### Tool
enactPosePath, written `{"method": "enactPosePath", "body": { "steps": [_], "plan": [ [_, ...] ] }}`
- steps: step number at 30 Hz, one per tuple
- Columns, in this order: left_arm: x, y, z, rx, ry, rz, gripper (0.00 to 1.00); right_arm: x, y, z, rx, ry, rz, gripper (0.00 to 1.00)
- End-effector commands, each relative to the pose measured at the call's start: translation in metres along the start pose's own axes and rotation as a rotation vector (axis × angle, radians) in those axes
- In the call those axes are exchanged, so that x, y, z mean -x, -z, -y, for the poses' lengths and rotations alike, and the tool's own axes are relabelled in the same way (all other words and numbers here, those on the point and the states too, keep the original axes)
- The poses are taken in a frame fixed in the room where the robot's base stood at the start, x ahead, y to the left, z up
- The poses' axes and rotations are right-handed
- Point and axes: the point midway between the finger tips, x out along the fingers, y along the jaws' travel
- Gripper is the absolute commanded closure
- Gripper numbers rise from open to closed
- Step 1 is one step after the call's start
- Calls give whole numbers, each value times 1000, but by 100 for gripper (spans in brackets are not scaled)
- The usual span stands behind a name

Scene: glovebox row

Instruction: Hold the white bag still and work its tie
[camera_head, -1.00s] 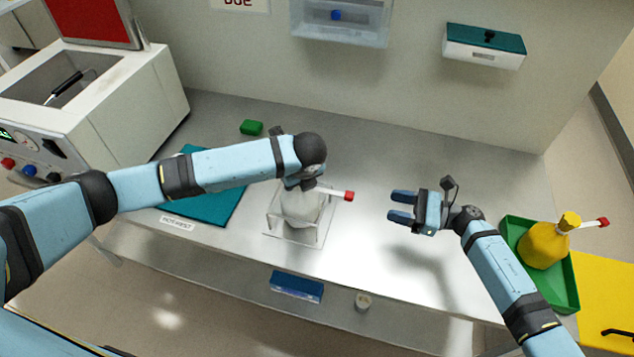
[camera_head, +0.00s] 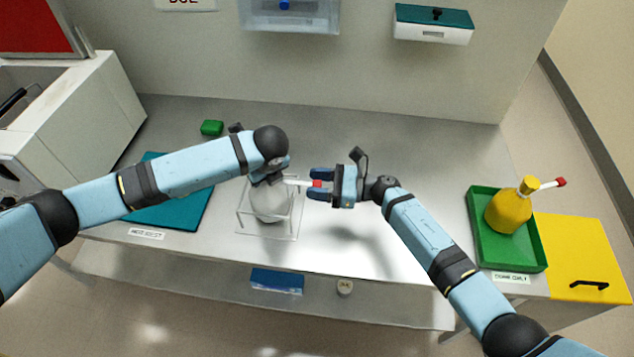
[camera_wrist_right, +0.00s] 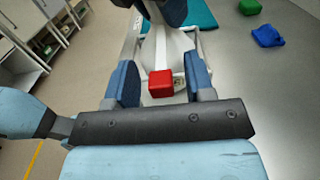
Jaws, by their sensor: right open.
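The white bag (camera_head: 270,205) stands in a clear open holder (camera_head: 243,226) on the bench. Its white tie (camera_head: 297,182) sticks out to the right and ends in a red tip (camera_head: 316,184). My left gripper (camera_head: 268,178) is at the bag's neck; its wrist hides the fingers and whatever is between them. My right gripper (camera_head: 319,185) is open at the tie's end. In the right wrist view the red tip (camera_wrist_right: 160,83) lies between the two blue fingers, with a gap on each side.
A yellow bag (camera_head: 508,212) with a red-tipped tie stands in a green tray (camera_head: 480,240) at right. A teal mat (camera_head: 185,213) lies left of the holder, and a green block (camera_head: 212,128) behind. The bench between holder and tray is mostly clear.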

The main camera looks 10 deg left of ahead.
Motion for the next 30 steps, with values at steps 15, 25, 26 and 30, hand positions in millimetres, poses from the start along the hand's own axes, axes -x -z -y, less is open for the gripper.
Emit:
{"method": "enactPosePath", "body": {
  "steps": [15, 25, 26, 30],
  "plan": [
    [-5, 6, -3, -6, -9, -8, 91, -1, 1, 0, 0, -1, 0, 100],
    [-5, 6, -3, -6, -9, -8, 91, -32, 0, -1, 0, -3, 2, 100],
    [-5, 6, -3, -6, -9, -8, 91, -38, 0, -1, 0, -3, 3, 100],
    [-5, 6, -3, -6, -10, -8, 91, -53, 0, -1, 0, -3, 1, 100]
  ]
}}
